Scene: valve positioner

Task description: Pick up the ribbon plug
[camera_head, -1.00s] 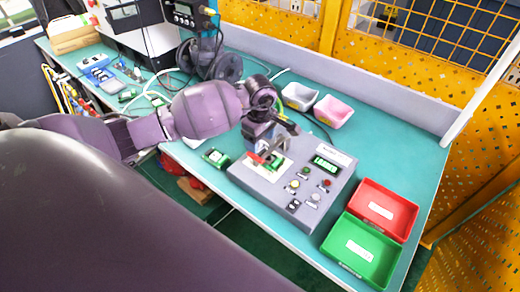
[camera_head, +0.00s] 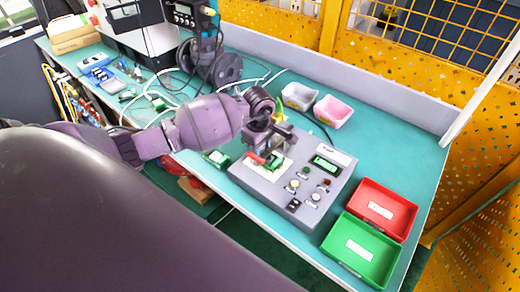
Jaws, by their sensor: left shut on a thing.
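My left gripper (camera_head: 263,149) is over the back left part of the grey test box (camera_head: 318,179), with its fingers pointing down. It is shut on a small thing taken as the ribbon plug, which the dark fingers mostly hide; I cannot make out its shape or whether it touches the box. A red piece (camera_head: 256,158) and a green circuit board (camera_head: 274,162) show at the fingertips, on the pale mount of the box. My right gripper is out of view.
A red tray (camera_head: 383,208) and a green tray (camera_head: 360,250) stand right of the box. White (camera_head: 298,96) and pink (camera_head: 332,110) bins stand behind. A small green board (camera_head: 216,158) lies left of the box. Cables and equipment crowd the back left. The teal bench (camera_head: 400,135) is clear at right.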

